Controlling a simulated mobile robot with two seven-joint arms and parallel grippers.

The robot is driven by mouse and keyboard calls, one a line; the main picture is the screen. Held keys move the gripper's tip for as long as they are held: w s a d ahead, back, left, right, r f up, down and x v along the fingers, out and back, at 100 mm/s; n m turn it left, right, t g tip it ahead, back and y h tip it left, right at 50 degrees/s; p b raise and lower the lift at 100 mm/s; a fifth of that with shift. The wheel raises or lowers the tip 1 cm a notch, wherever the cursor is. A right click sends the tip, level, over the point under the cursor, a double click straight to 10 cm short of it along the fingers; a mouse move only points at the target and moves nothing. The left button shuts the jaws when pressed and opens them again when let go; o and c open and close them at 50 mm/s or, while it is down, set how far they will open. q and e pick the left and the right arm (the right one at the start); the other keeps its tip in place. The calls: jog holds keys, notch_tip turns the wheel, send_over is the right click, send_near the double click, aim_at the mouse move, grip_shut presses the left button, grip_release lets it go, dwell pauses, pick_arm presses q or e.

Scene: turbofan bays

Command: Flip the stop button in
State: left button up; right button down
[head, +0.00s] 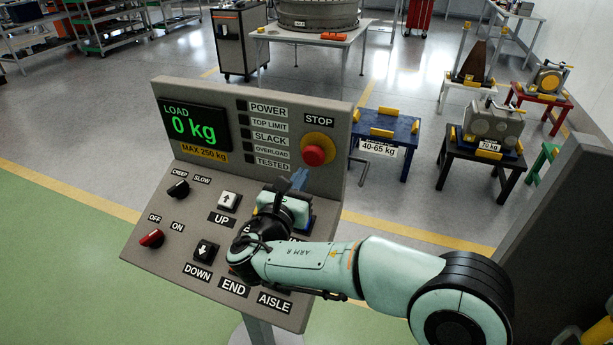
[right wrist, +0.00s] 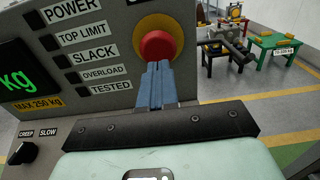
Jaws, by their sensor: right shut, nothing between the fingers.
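The red stop button (head: 313,155) sits on a yellow round base on the upright face of the grey control panel (head: 225,92), under the STOP label. It also shows in the right wrist view (right wrist: 157,46), directly beyond my fingertips. My right gripper (head: 298,178) is shut and empty, its blue fingers pointing at the panel just below and left of the button in the head view. In the right wrist view the fingertips (right wrist: 158,68) overlap the button's lower edge; I cannot tell whether they touch it. My left gripper is not in view.
The panel also carries a black creep/slow knob (head: 178,188), a red off/on knob (head: 151,238), and up (head: 228,200) and down (head: 205,250) buttons. The display reads 0 kg. My right arm covers part of the sloped face. A blue stand (head: 384,128) is behind the panel.

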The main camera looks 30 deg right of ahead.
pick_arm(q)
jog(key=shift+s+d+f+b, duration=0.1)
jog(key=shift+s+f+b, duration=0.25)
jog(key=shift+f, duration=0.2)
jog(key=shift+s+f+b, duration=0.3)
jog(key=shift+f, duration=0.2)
pick_arm(e)
jog(key=v, duration=0.9)
jog(key=shift+a, duration=0.15)
jog(key=shift+f, duration=0.1)
jog(key=shift+s, duration=0.1)
